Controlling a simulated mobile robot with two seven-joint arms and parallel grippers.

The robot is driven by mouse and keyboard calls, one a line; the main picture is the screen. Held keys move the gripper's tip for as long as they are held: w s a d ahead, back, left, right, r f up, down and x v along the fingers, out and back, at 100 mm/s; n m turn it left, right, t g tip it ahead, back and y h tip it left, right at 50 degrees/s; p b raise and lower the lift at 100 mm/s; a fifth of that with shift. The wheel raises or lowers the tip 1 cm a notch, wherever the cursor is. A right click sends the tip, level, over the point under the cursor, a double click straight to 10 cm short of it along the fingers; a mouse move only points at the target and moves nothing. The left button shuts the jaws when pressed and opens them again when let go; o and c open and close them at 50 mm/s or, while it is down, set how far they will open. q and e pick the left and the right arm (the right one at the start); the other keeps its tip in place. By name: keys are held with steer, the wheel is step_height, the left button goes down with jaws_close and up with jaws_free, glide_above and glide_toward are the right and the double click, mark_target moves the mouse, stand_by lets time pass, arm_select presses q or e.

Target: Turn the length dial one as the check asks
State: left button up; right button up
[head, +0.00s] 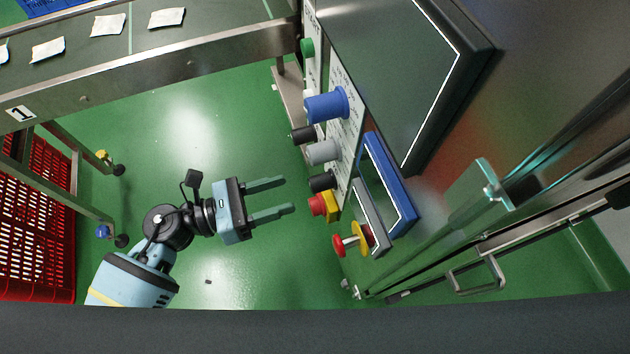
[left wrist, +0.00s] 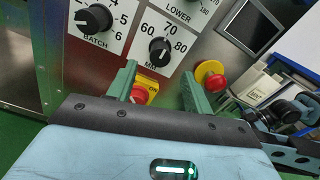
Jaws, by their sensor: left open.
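A control panel (head: 345,105) with several dials stands right of centre in the head view: a large blue dial (head: 327,106), a grey dial (head: 322,152) and black dials (head: 303,135) (head: 321,182). In the left wrist view a black dial marked BATCH (left wrist: 94,19) and another marked 60, 70, 80 (left wrist: 159,51) show, with part of a LOWER scale above. My left gripper (head: 288,195) is open and empty, left of the panel, its fingers pointing towards the panel's lower part. My right gripper is out of view.
A conveyor (head: 150,65) carries several teabags. A red crate (head: 35,220) stands left.

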mark_target(310, 186)
arm_select(q)
steer(key=shift+x, duration=3.9)
steer(key=c, duration=1)
